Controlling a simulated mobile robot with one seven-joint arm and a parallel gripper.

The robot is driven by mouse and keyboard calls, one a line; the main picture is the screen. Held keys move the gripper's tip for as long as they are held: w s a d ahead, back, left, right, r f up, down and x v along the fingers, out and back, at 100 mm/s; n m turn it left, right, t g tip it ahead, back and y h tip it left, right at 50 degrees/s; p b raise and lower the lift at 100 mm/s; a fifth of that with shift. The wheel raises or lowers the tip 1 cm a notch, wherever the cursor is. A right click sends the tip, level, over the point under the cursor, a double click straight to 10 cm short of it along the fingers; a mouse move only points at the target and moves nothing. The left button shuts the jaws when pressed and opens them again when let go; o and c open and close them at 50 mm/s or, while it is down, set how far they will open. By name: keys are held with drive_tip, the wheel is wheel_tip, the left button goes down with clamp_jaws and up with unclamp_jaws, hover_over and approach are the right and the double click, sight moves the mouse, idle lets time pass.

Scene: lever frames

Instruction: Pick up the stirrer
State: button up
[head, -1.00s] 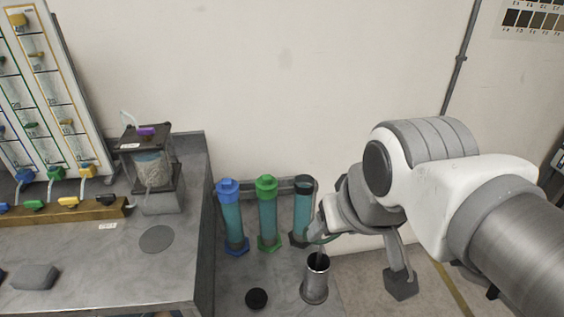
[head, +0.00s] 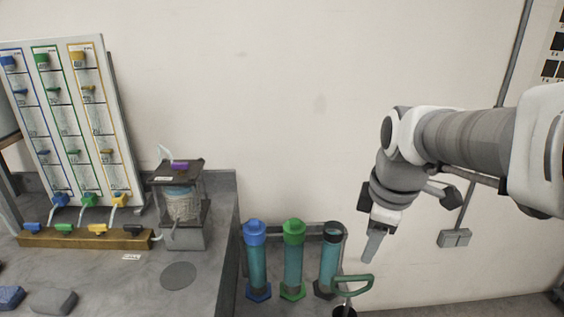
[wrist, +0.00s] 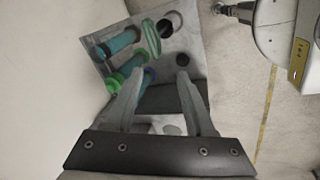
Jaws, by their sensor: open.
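The stirrer (head: 353,282) has a green loop handle and stands with its thin rod going down into a metal cup (head: 345,312), cut by the bottom edge of the head view. In the wrist view the stirrer's green loop (wrist: 152,38) lies beyond my fingertips, near the cup (wrist: 168,25). My gripper (head: 373,247) points down just above and slightly right of the handle in the head view. In the wrist view my gripper (wrist: 155,78) is open, its two fingers apart with nothing between them. The lower rod is hidden.
Three teal cylinders stand left of the stirrer: blue-capped (head: 257,262), green-capped (head: 292,262) and dark-topped (head: 329,262). The grey bench (head: 215,230) to the left holds a jar stand (head: 182,205) and a valve panel (head: 65,125). The wall is close behind.

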drive_tip(key=w+d+f+n, duration=0.2)
drive_tip(key=w+f+n, duration=0.1)
drive_tip(key=w+n, duration=0.1)
drive_tip(key=b, duration=0.3)
approach(353, 277)
drive_tip(key=shift+n+g, duration=0.3)
drive_tip(key=shift+g, duration=0.1)
drive_tip(key=f, duration=0.3)
drive_tip(key=w+d+f, duration=0.1)
drive_tip(key=f, duration=0.1)
drive_tip(key=shift+w+f, duration=0.1)
drive_tip(key=shift+f, duration=0.05)
drive_tip(key=shift+w+a+f, duration=0.15)
drive_tip(key=shift+w+f, duration=0.1)
drive_tip(key=shift+f, duration=0.6)
drive_tip(key=shift+w+a+f, duration=0.15)
drive_tip(key=shift+w+f, duration=0.15)
drive_tip(key=shift+f, duration=0.55)
drive_tip(key=shift+w+a+f, duration=0.1)
drive_tip(key=shift+w+f, duration=0.15)
drive_tip(key=shift+f, duration=0.65)
clamp_jaws()
